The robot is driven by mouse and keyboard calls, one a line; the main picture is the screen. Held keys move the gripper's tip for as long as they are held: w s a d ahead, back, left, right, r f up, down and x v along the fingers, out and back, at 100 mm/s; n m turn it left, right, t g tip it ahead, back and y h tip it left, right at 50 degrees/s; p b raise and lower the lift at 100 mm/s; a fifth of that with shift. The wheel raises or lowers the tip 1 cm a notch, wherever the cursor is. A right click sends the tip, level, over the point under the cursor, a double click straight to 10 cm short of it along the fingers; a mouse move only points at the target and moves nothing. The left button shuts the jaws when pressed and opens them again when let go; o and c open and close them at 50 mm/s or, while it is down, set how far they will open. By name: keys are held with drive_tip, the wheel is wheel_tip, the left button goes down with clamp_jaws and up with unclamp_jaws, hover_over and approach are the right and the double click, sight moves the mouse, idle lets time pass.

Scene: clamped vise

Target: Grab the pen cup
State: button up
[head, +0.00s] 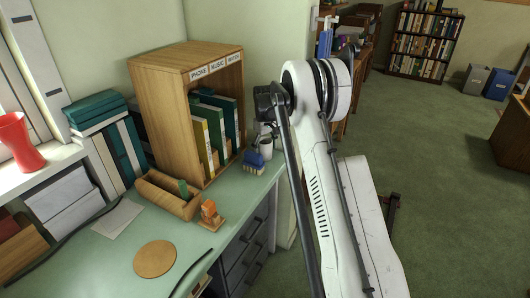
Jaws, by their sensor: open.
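What looks like the pen cup (265,147) is a small pale grey cup near the far right end of the green desk. It stands just right of the wooden shelf box. Thin dark shapes show at its top, too small to tell apart. My white arm rises on the right side of the view, and a dark part of it shows just above the cup. I cannot make out my gripper or its fingers in this view.
A blue brush-like object (254,162) sits close in front of the cup. The wooden shelf box (163,107) holding binders stands to its left. A wooden tray (163,198), an orange object (210,213) and a round mat (155,259) lie nearer on the desk.

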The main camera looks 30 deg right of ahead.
wheel_tip(320, 180, down, 2)
drive_tip(key=shift+f, duration=0.1)
drive_tip(key=c, duration=1.2)
